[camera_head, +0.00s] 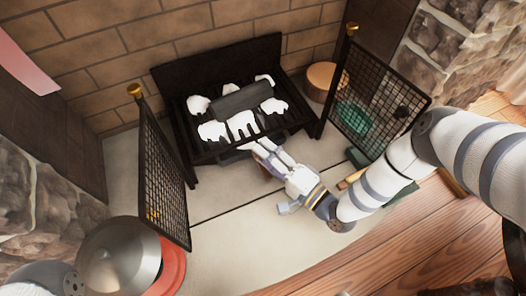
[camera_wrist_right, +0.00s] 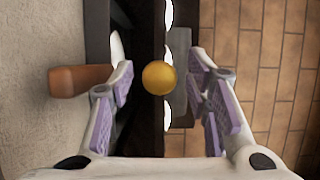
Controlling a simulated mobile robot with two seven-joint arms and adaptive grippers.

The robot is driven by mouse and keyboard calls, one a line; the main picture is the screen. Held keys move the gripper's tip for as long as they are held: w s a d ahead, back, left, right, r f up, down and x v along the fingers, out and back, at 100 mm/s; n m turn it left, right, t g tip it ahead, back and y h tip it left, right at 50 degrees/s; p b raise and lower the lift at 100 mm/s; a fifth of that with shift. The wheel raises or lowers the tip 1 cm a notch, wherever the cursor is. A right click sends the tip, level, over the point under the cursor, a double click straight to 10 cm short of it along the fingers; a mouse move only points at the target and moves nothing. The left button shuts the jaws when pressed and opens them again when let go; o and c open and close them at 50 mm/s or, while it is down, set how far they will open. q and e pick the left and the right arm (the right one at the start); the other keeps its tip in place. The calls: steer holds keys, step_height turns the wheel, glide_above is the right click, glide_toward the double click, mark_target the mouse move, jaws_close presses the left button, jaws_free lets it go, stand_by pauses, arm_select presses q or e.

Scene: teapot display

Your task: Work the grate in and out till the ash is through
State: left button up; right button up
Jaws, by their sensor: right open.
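The black grate (camera_head: 222,150) stands in the brick fireplace. Several white ash lumps (camera_head: 212,130) and a dark grey log (camera_head: 241,101) lie on it. My right gripper (camera_head: 258,146) is at the grate's front edge, reaching in from the lower right. In the right wrist view its purple-padded fingers (camera_wrist_right: 160,88) are open. A round gold knob (camera_wrist_right: 159,77) shows between them, with visible gaps on both sides. A brown handle (camera_wrist_right: 80,80) shows left of the fingers. The gripper hides part of the grate's front in the head view. My left gripper is not in view.
Mesh screen doors stand open at left (camera_head: 165,180) and right (camera_head: 375,100). A round wooden piece (camera_head: 325,80) and a green item (camera_head: 353,117) are at the right. A metal dome (camera_head: 118,255) stands at lower left. The hearth's front (camera_head: 230,235) is clear.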

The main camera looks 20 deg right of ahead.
steer(key=v, duration=1.1)
